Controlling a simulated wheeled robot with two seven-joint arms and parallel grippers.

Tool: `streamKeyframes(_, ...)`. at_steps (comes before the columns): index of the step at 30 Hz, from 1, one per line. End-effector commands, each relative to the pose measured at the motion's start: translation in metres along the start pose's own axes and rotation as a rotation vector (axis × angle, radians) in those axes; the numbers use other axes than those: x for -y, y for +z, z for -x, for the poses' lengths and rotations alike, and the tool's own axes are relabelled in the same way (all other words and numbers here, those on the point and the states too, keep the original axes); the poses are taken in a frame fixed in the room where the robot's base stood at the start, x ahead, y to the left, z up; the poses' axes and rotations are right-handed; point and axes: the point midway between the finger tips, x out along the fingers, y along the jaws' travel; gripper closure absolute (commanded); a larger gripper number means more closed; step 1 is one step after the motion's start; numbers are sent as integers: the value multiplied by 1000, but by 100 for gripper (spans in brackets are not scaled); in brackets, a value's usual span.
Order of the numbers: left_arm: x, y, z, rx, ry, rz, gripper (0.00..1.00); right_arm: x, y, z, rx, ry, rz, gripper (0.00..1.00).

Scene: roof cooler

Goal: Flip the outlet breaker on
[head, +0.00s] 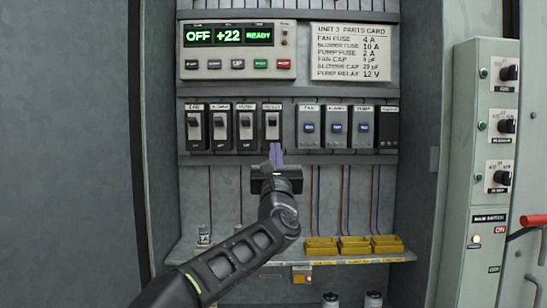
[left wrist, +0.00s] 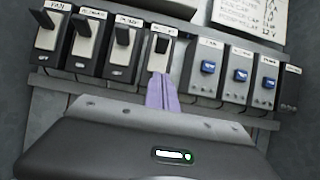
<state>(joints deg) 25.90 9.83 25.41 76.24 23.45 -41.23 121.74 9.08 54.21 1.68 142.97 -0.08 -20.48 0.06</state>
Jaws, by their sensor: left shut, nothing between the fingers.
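A row of black breakers with pale faceplates runs across the cabinet. The fourth from the left (head: 271,126) appears to be the outlet one, though its label is too blurred to read surely. It also shows in the left wrist view (left wrist: 160,56). Its dark lever looks shorter than its neighbours' levers; I cannot tell its setting for certain. My left gripper (head: 276,154) is shut and empty, with its purple fingers (left wrist: 162,90) pointing up just below this breaker. Whether the fingertips touch its lower edge cannot be told.
Three breakers (head: 219,127) stand close on the left. Relays with blue buttons (head: 336,127) stand on the right. A display panel (head: 238,50) reading OFF, +22, READY and a parts card (head: 350,52) are above. Yellow bins (head: 354,245) sit on the shelf below.

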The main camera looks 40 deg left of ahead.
Motion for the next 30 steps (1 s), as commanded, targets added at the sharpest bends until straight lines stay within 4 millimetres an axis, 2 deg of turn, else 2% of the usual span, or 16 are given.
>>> streamKeyframes(1,2,-12,9,3,-1,3,100,-7,0,-18,0,0,0,28)
streamKeyframes(2,3,-15,12,4,-2,4,100,-10,0,-24,-1,0,0,28)
streamKeyframes(3,4,-3,17,9,-3,4,100,-10,0,-24,0,0,-1,28)
streamKeyframes(6,3,14,35,8,-2,3,100,-12,0,-31,-1,0,1,28)
streamKeyframes(12,3,41,66,6,-2,4,100,-16,0,-41,-1,1,2,28)
streamKeyframes(15,3,50,76,4,-1,3,100,-17,0,-43,-1,1,2,28)
streamKeyframes(20,3,56,83,2,-2,2,100,-18,0,-45,-1,1,2,28)
streamKeyframes(30,3,57,83,2,-1,2,100,-18,0,-44,-1,1,2,28)
